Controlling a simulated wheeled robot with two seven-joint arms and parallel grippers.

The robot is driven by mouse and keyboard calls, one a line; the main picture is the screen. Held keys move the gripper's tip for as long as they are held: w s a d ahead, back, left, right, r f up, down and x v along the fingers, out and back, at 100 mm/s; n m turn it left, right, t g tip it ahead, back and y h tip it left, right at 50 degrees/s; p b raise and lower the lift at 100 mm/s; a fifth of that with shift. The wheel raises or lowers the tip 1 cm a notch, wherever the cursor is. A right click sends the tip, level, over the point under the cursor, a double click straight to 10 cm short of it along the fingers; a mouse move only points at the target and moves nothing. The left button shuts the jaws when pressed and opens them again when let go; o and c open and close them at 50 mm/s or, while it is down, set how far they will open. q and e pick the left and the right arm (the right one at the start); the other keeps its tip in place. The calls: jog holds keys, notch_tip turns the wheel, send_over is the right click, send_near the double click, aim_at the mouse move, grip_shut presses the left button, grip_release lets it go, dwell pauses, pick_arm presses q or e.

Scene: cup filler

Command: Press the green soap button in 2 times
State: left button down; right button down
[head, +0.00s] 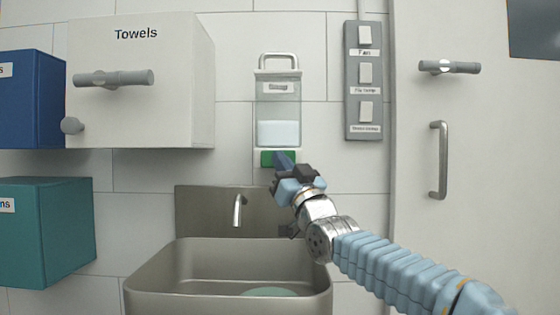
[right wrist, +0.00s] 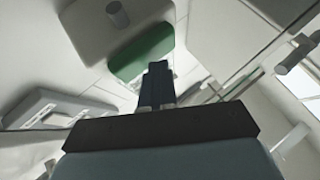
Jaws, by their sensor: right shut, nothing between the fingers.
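The soap dispenser (head: 278,110) is mounted on the tiled wall, with a clear tank partly filled with pale liquid. The green soap button (head: 267,158) is at its bottom; its right part is hidden behind my right gripper (head: 283,160). In the right wrist view the green button (right wrist: 143,50) is just beyond the tips of my right gripper (right wrist: 158,68). The right gripper is shut and empty, its tips at or very near the button; I cannot tell whether they touch or how far the button is pressed. My left gripper is not in view.
A metal sink (head: 150,285) with a tap (head: 238,210) is below the dispenser. A white Towels box (head: 150,80) juts out at left, above a teal box (head: 45,235). A switch panel (head: 365,85) and a door with a handle (head: 438,160) are at right.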

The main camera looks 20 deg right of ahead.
jog(key=shift+w+d+f, duration=0.15)
jog(key=shift+w, duration=0.15)
jog(key=shift+w+d+h, duration=0.15)
jog(key=shift+d+h, duration=0.05)
jog(key=shift+h, duration=0.1)
dwell(0.3)
jog(key=shift+w+f, duration=0.1)
jog(key=shift+f, duration=0.1)
jog(key=shift+f+b, duration=0.1)
jog(key=shift+b, duration=0.2)
jog(key=s+a+b, duration=0.2)
jog(key=s+b, duration=0.2)
jog(key=s, duration=0.1)
jog(key=shift+s, duration=0.35)
dwell(0.6)
